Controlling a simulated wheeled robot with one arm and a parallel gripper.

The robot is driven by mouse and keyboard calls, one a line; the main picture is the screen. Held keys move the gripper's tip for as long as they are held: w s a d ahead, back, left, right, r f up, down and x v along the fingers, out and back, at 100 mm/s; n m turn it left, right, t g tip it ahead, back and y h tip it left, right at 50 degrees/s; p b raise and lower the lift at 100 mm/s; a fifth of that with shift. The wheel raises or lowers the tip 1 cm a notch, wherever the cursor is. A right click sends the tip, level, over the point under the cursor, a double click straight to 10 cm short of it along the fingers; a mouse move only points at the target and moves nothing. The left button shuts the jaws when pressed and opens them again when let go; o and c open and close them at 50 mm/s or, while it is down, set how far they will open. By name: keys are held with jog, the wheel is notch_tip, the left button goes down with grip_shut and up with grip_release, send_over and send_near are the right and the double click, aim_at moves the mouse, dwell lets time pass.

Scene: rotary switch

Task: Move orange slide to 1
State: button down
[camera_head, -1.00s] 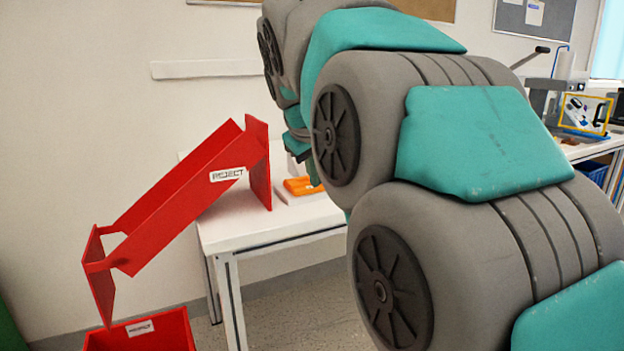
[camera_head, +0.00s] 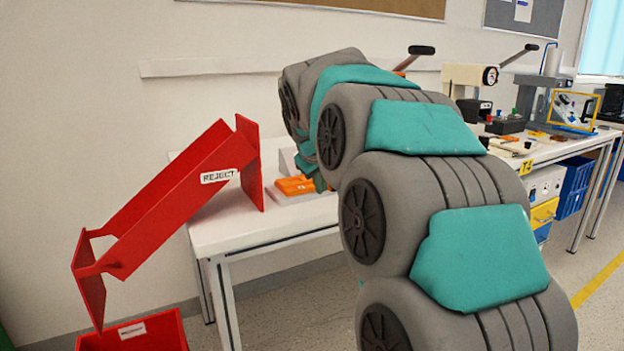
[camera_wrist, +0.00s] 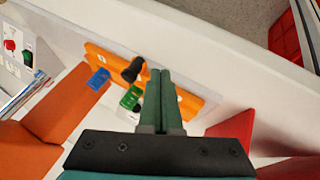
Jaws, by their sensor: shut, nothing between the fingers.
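An orange plate (camera_wrist: 112,62) with a white mark near its left end lies on a pale base in the wrist view. In the head view orange parts (camera_head: 294,186) show on the white table, partly hidden by my arm. A black knob (camera_wrist: 133,68), a green part (camera_wrist: 130,97) and a blue part (camera_wrist: 97,79) show at the plate. Which piece is the slide, and its position, I cannot tell. My gripper (camera_wrist: 160,74) is shut and empty, its green fingers over the plate just right of the black knob. Whether they touch anything is unclear. The fingers hide part of the plate.
A red REJECT chute (camera_head: 185,200) stands left of the orange parts, above a red bin (camera_head: 135,332). A large orange block (camera_wrist: 66,105) and a panel with red and green buttons (camera_wrist: 18,50) are left in the wrist view. The white table (camera_head: 265,230) has bare room in front.

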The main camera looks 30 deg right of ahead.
jog(key=shift+w+d, duration=0.2)
jog(key=shift+d, duration=0.5)
jog(key=shift+d, duration=0.1)
jog(key=d+p, duration=0.1)
jog(key=d, duration=0.7)
jog(key=shift+w+d, duration=0.2)
jog(key=shift+a, duration=0.1)
